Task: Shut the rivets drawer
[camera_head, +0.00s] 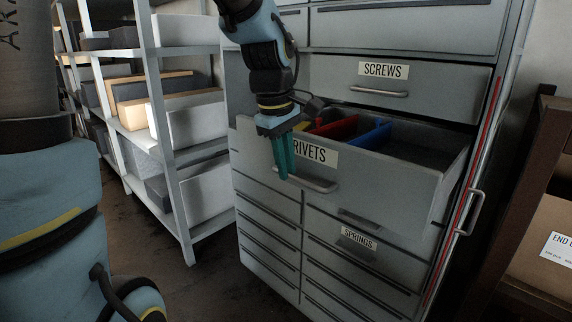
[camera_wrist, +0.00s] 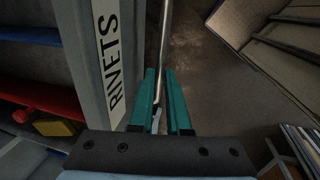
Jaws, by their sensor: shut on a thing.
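The rivets drawer (camera_head: 400,188) is a grey drawer pulled out of the grey cabinet, with a white RIVETS label on its front. The label also shows in the wrist view (camera_wrist: 109,60). My gripper (camera_head: 284,174) has teal fingers and is at the drawer's front, at the left end of its bar handle (camera_head: 318,187). In the wrist view my gripper (camera_wrist: 161,100) has the metal handle (camera_wrist: 164,45) running between its two fingers, and it is shut on it. Part of the label is hidden behind my fingers in the head view.
The screws drawer (camera_head: 400,88) above and the springs drawer (camera_head: 358,238) below look shut. A shelf rack (camera_head: 170,150) with boxes stands at left, and a brown shelf with a carton (camera_head: 545,235) at right.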

